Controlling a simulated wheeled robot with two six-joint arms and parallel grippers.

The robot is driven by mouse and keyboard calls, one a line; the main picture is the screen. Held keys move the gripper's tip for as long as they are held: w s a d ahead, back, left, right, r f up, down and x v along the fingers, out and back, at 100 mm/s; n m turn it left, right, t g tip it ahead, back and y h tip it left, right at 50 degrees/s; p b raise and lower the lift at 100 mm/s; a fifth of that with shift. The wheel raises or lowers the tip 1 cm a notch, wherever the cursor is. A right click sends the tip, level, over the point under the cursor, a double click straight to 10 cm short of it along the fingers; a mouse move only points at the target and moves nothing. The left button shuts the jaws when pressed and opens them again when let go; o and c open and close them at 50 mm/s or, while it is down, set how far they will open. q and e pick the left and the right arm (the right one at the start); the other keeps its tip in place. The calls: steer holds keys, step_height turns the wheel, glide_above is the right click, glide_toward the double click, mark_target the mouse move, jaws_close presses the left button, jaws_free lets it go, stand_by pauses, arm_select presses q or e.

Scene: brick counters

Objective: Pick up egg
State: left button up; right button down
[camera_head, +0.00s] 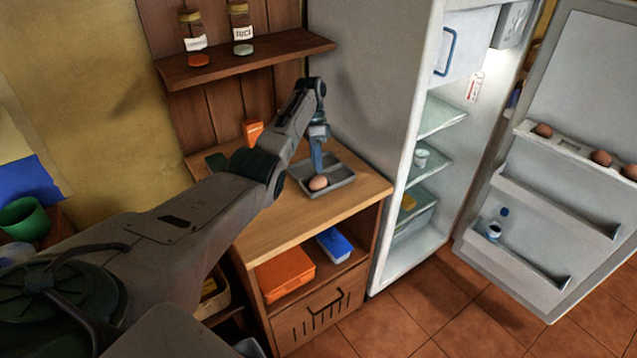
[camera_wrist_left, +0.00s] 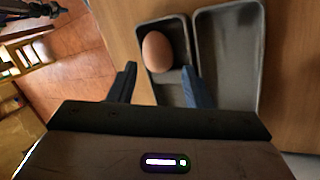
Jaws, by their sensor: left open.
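A brown egg (camera_head: 318,183) lies in one compartment of a grey two-part tray (camera_head: 345,181) on the wooden counter. In the left wrist view the egg (camera_wrist_left: 157,51) is in the left compartment, and the tray's right compartment (camera_wrist_left: 228,50) is empty. My left gripper (camera_head: 318,165) points down over the tray close to the egg. In the left wrist view its two blue fingers (camera_wrist_left: 160,82) are open, with the egg ahead of the gap between them. The fingers do not appear to grip it. My right gripper is not in view.
An open fridge (camera_head: 385,70) stands right of the counter, with several eggs in its door rack (camera_head: 575,148). A shelf with jars (camera_head: 243,58) hangs above. An orange box (camera_head: 285,273) and a blue box (camera_head: 335,245) sit below the counter top (camera_head: 275,228).

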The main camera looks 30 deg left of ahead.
mark_target(318, 177)
arm_select(q)
steer(key=p+x, duration=0.2)
steer(key=x, duration=0.1)
steer(key=shift+s+d+f, duration=0.15)
steer(key=shift+s, duration=0.1)
steer(key=shift+s+d+f, duration=0.1)
steer(key=shift+s+f, duration=0.05)
steer(key=shift+f, duration=0.45)
steer(key=shift+c, duration=1.6)
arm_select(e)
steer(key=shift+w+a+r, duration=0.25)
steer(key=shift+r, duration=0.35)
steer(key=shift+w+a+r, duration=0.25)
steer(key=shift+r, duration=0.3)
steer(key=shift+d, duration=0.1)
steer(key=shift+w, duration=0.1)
